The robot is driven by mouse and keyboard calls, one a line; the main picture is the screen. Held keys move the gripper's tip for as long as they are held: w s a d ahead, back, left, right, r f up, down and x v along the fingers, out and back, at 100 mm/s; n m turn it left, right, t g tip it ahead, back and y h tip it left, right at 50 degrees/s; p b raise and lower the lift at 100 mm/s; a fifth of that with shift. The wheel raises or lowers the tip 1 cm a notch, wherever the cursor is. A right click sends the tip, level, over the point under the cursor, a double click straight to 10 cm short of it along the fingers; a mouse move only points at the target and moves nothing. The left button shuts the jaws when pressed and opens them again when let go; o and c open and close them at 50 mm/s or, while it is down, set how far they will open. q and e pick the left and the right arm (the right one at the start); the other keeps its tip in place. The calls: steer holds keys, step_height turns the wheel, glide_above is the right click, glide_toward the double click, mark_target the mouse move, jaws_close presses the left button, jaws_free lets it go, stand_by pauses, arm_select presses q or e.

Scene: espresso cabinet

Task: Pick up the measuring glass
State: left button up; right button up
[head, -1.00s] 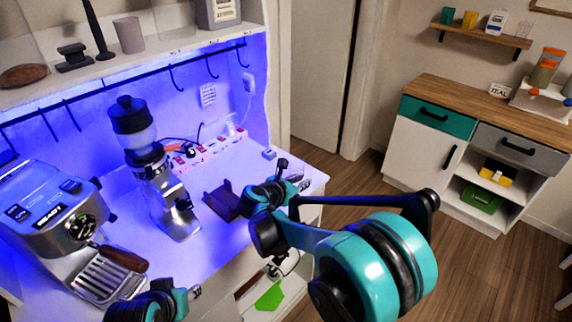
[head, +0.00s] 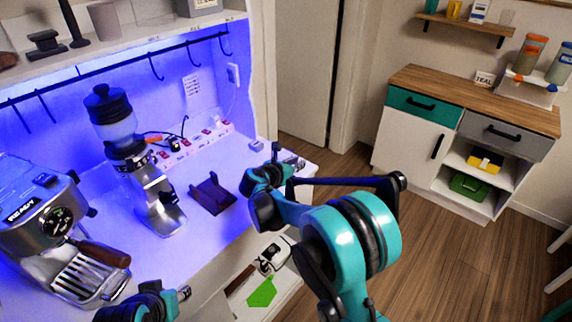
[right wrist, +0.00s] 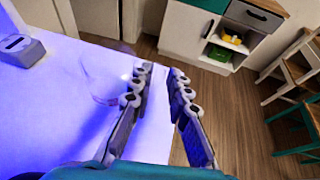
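My right gripper (head: 286,162) is over the right end of the white counter (head: 225,215). In the right wrist view its two fingers (right wrist: 162,70) are apart with nothing between them. A faint clear outline, which looks like the measuring glass (right wrist: 98,84), stands on the counter just left of the left finger. It is hard to make out, and I cannot pick it out in the head view, where the gripper covers that area. My left gripper (head: 184,293) shows only in part at the bottom of the head view, and its fingers are unclear.
A small grey box (right wrist: 20,47) sits on the counter near the back. A dark stand (head: 212,194), a grinder (head: 150,185) and an espresso machine (head: 45,225) stand to the left. The counter's right edge is close to the gripper. A wood-topped cabinet (head: 455,95) stands across open floor.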

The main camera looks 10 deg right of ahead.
jaws_close()
steer(key=shift+r, duration=0.1)
